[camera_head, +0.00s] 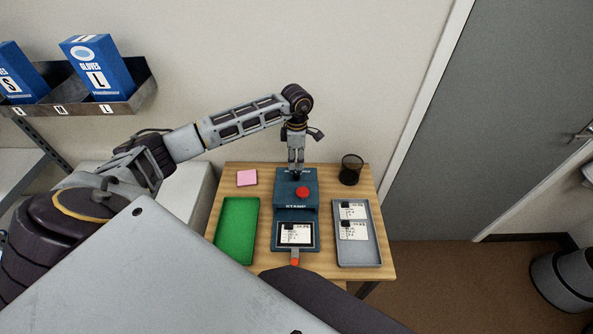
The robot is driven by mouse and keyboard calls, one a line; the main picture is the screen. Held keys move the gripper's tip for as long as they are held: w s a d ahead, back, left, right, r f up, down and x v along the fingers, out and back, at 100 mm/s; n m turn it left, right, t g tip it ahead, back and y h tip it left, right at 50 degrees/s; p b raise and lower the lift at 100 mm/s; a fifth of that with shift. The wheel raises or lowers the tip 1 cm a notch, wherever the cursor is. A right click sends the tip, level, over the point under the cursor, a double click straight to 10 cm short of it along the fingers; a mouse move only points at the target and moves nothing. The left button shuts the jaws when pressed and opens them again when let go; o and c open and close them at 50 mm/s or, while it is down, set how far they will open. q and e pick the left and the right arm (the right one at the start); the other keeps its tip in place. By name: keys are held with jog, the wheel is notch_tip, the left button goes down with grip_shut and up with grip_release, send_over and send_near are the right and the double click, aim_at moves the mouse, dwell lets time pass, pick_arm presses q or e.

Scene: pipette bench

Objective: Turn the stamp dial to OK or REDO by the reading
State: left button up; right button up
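The blue stamp machine (284,201) stands in the middle of the wooden table, with a red button (302,193) on top. A white printed card (295,234) lies in its front bay; its text is too small to read. My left gripper (296,173) points straight down at the back of the machine, its fingers close together. A small dark part at the fingertips may be the dial; its setting is hidden, and I cannot tell whether the fingers grip it. My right gripper is not in view.
A green tray (226,258) lies left of the machine, empty. A grey tray (369,258) on the right holds printed cards (354,229). A pink pad (247,177) and a black mesh cup (351,172) stand at the back. An orange-tipped tab (295,262) sticks out at the machine's front.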

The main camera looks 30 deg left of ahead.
aim_at(296, 173)
pick_arm(q)
jog(key=shift+s+d+f+p, duration=0.1)
jog(key=shift+f+p, duration=0.15)
jog(key=shift+f, duration=1.35)
jog(key=shift+s+f+p, duration=0.1)
jog(key=shift+f+p, duration=0.1)
jog(key=shift+f, duration=1.4)
grip_shut()
jog(key=shift+n, duration=0.4)
jog(key=shift+w+n+b, duration=0.1)
jog(key=shift+n+b, duration=0.5)
jog(key=shift+n, duration=0.3)
grip_release()
